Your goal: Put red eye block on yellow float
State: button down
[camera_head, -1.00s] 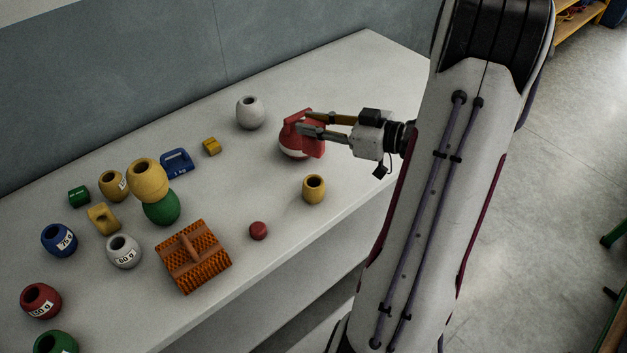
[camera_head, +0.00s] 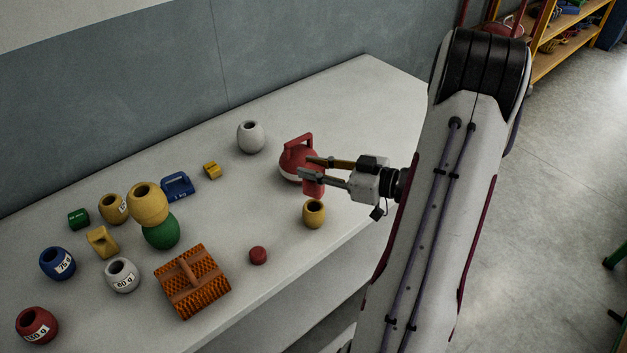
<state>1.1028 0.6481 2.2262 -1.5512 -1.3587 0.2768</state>
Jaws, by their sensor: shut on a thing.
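A red block (camera_head: 313,188), which I take for the red eye block, is held at the fingertips of my gripper (camera_head: 309,167). The fingers hide its upper part and any eye in it. My gripper reaches in from the right, shut on this block. A small yellow float (camera_head: 314,215) with a dark hole in its top stands just below the block in the picture; I cannot tell the gap between them.
A red-and-white weight with a handle (camera_head: 296,152) stands right behind my gripper. A white float (camera_head: 251,138), a flat red disc (camera_head: 258,256) and an orange brush-like piece (camera_head: 193,284) stand around. Several floats and blocks crowd the left. The table's front edge is near the small yellow float.

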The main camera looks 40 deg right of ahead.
jog(key=shift+f, duration=0.15)
jog(key=shift+f, duration=2)
jog(key=c, duration=1.8)
grip_release()
jog(key=shift+f, duration=0.1)
jog(key=shift+o, duration=0.2)
jog(key=v, duration=1.2)
